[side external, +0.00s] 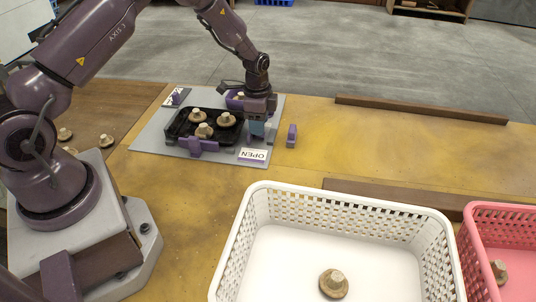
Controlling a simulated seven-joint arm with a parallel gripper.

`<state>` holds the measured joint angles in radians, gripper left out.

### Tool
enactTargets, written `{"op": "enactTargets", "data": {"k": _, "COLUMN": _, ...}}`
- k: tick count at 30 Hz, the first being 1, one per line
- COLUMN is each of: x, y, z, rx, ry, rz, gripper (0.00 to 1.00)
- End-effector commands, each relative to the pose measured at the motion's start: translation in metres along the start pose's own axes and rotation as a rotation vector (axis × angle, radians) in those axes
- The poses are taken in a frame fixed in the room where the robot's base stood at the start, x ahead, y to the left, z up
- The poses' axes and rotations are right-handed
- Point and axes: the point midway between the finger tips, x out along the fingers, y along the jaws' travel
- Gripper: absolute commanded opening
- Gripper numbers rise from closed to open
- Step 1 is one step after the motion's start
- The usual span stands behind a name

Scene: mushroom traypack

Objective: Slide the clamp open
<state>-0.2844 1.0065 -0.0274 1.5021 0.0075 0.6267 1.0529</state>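A black tray (181,128) holds several brown mushrooms (204,130) and sits on a grey plate (150,139). A purple clamp piece (198,147) stands at the tray's front edge. A small upright purple block (292,136) is at the right edge of the plate. A white label reading OPEN (253,155) lies at the front of the plate, upside down in this view. My gripper (257,130) points down just right of the tray, with a blue-grey part at its lower end. It hides the tray's right side, and I cannot tell whether its fingers touch anything.
A white basket (262,190) with a mushroom stands at the front, beside a pink basket (490,207). A wooden strip (420,108) lies at the back. Loose mushrooms (106,140) lie at the left.

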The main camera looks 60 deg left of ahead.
Motion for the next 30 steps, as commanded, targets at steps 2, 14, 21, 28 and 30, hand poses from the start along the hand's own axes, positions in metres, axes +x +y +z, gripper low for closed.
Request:
{"op": "enactTargets", "data": {"k": 2, "x": 0.028, "y": 0.000, "z": 0.020, "rx": -0.001, "ry": -0.030, "rz": -0.002, "gripper": 0.29}}
{"op": "enactTargets", "data": {"k": 14, "x": 0.027, "y": 0.000, "z": 0.017, "rx": -0.001, "ry": -0.030, "rz": -0.002, "gripper": 0.52}}
{"op": "enactTargets", "data": {"k": 21, "x": 0.018, "y": -0.001, "z": 0.017, "rx": -0.002, "ry": -0.029, "rz": -0.004, "gripper": 0.52}}
{"op": "enactTargets", "data": {"k": 28, "x": -0.001, "y": -0.001, "z": 0.016, "rx": -0.003, "ry": -0.028, "rz": -0.004, "gripper": 0.55}}
{"op": "enactTargets", "data": {"k": 30, "x": -0.007, "y": 0.000, "z": 0.015, "rx": -0.004, "ry": -0.026, "rz": -0.004, "gripper": 0.68}}
